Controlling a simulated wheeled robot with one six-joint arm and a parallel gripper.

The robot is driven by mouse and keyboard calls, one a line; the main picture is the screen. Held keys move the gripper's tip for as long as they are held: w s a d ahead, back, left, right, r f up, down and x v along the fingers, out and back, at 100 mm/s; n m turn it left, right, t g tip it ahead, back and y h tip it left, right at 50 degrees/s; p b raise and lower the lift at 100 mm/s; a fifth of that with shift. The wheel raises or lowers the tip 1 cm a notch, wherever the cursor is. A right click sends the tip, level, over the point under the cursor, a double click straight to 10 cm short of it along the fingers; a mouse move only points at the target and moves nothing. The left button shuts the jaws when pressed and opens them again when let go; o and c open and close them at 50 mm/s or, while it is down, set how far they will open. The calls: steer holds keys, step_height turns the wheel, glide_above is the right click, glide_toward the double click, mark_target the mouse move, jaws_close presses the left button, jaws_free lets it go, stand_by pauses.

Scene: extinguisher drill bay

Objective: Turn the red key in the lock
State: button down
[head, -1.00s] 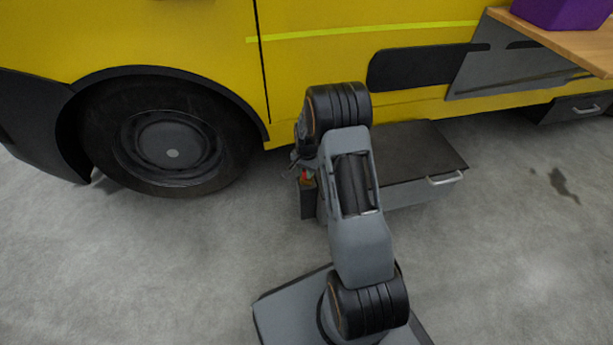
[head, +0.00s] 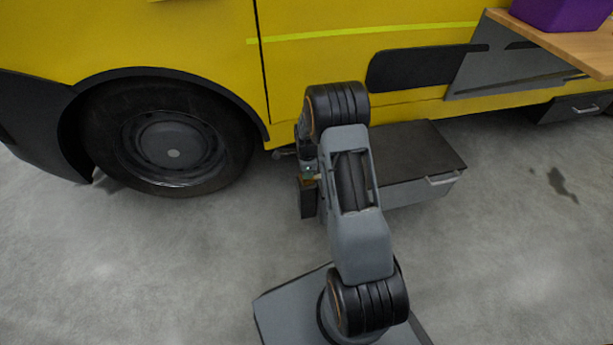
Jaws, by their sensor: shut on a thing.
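My gripper (head: 307,163) points down just left of my forearm and is largely hidden by my own arm links. It is at the top of a small dark upright lock box (head: 307,200) with a brownish top. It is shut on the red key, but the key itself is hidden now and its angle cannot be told. A tiny green spot shows beside the gripper at the top of the box.
A grey chest with a dark lid (head: 420,150) stands just right of my arm. A yellow truck (head: 200,40) with a black wheel (head: 172,140) fills the back. A wooden shelf (head: 565,42) bears a purple box (head: 562,12). Floor at left is clear.

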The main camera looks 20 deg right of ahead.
stand_by(0.3)
steer(key=shift+m, duration=0.5)
steer(key=c, duration=1.5)
jaws_free()
steer(key=o, duration=0.5)
